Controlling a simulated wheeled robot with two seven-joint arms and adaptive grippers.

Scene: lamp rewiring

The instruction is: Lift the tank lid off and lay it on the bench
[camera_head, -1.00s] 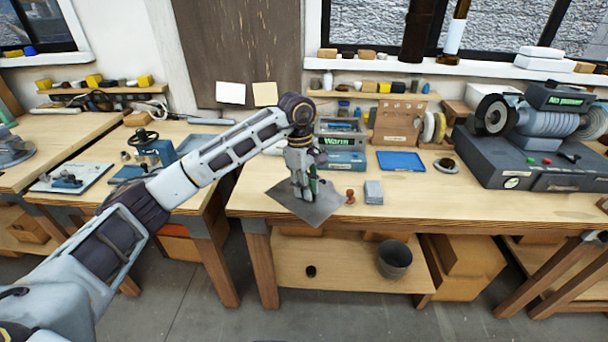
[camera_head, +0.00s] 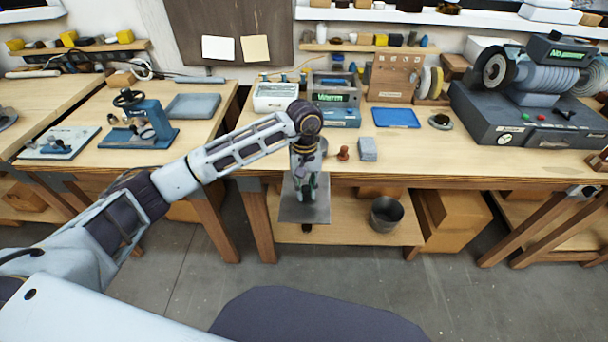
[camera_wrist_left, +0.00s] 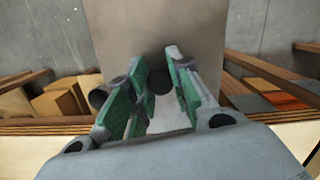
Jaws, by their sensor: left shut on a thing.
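The tank lid (camera_head: 303,214) is a flat grey metal plate, held out in front of the bench's front edge. My left gripper (camera_head: 306,188) is shut on it from above. In the left wrist view, the lid (camera_wrist_left: 150,28) spreads beyond the green-padded fingers (camera_wrist_left: 157,82), with a dark round knob between them. The grip contact is partly hidden. The tank (camera_head: 334,97), a grey and blue box with a green "Warm" display, stands on the bench behind my gripper. Its top looks open. The bench (camera_head: 400,160) has a pale wood top. My right gripper is not in view.
A grey block (camera_head: 367,149) and a small brown stamp-like piece (camera_head: 343,153) sit near the bench's front edge. A blue mat (camera_head: 396,118) lies behind them. A white device (camera_head: 275,97) stands left of the tank. Bare wood shows right of the grey block.

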